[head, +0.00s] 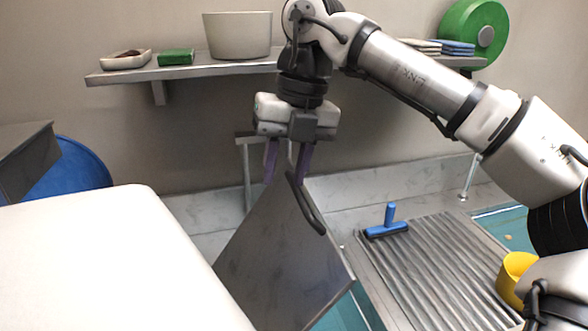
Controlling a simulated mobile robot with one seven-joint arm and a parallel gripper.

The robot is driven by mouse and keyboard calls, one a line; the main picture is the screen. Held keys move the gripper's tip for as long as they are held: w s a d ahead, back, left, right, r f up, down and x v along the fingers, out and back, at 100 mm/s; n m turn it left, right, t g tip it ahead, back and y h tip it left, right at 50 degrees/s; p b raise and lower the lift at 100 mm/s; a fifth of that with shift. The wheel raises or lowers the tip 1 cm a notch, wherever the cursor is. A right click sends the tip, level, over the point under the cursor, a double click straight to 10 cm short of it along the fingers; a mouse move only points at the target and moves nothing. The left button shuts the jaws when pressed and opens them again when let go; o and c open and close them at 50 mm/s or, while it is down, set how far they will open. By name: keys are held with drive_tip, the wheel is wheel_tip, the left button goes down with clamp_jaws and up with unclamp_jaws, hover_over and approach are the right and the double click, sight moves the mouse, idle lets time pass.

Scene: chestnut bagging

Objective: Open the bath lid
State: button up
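The bath lid (278,262) is a flat grey plate in the head view, standing steeply tilted at the middle bottom. A dark bar handle (309,208) runs along its upper right side. Teal water (345,312) shows past the lid's lower right edge. My gripper (284,176) points down at the lid's upper edge. Its two purple fingers are spread apart with a gap between them. The right fingertip is close to the handle's upper end; I cannot tell whether they touch. The lid's lower left part is hidden behind a white surface.
A ribbed metal drainboard (425,275) lies to the right, with a blue-handled scraper (388,223) and a yellow cup (514,278). A wall shelf (190,72) behind holds a beige tub (238,36). A blue round thing (72,172) stands at the left.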

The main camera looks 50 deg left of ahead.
drive_tip(key=s+a+r, duration=0.1)
drive_tip(key=s+r, duration=0.3)
drive_tip(key=r, duration=0.2)
drive_tip(key=shift+s+a, duration=0.25)
drive_tip(key=shift+a, duration=0.15)
idle(0.5)
